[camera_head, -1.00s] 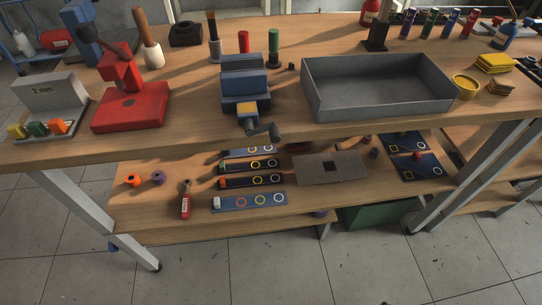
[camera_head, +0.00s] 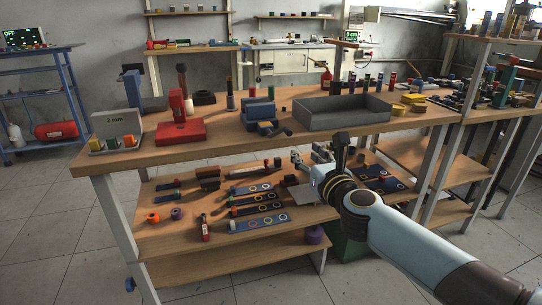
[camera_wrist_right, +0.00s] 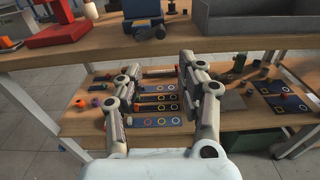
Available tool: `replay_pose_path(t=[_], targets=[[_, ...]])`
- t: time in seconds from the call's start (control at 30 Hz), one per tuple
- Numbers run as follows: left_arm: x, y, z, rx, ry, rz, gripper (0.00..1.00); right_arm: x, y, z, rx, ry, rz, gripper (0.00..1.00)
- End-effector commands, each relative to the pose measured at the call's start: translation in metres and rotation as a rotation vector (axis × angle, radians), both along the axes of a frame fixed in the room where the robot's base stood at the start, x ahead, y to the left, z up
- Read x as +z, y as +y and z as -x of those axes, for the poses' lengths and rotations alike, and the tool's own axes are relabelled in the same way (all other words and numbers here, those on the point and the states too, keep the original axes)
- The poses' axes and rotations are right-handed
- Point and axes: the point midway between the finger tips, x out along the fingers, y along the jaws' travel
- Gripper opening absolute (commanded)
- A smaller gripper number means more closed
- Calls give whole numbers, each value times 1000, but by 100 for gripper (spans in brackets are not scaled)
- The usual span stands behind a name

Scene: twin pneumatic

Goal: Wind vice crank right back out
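The blue vice (camera_head: 258,112) stands on the workbench near its front edge, left of the grey tray. Its grey crank (camera_head: 278,130) sticks out at the front, towards the lower right. In the right wrist view the vice (camera_wrist_right: 145,9) is cut off by the top edge, and the crank (camera_wrist_right: 160,33) hangs below it at the bench edge. My right gripper (camera_head: 321,152) is below and to the right of the crank, in front of the bench and apart from it. Its fingers (camera_wrist_right: 160,76) are spread with nothing between them. My left gripper is not in view.
A grey tray (camera_head: 345,115) stands right of the vice, and a red press (camera_head: 180,133) stands to its left. The lower shelf (camera_head: 170,238) holds blue strips with rings and small tools. The floor before the bench is clear.

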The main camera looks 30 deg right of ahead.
Motion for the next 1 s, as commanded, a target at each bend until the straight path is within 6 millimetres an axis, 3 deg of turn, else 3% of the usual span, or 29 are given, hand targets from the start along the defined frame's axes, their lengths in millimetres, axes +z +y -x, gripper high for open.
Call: replay_pose_path(t=[0.33,0.7,1.0], targets=[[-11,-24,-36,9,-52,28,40,7,-9,-35,1,-24,15,39],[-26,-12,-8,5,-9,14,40,4,-24,-101,2,-21,16,39],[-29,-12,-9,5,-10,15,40,6,-28,-114,2,-21,16,39]])
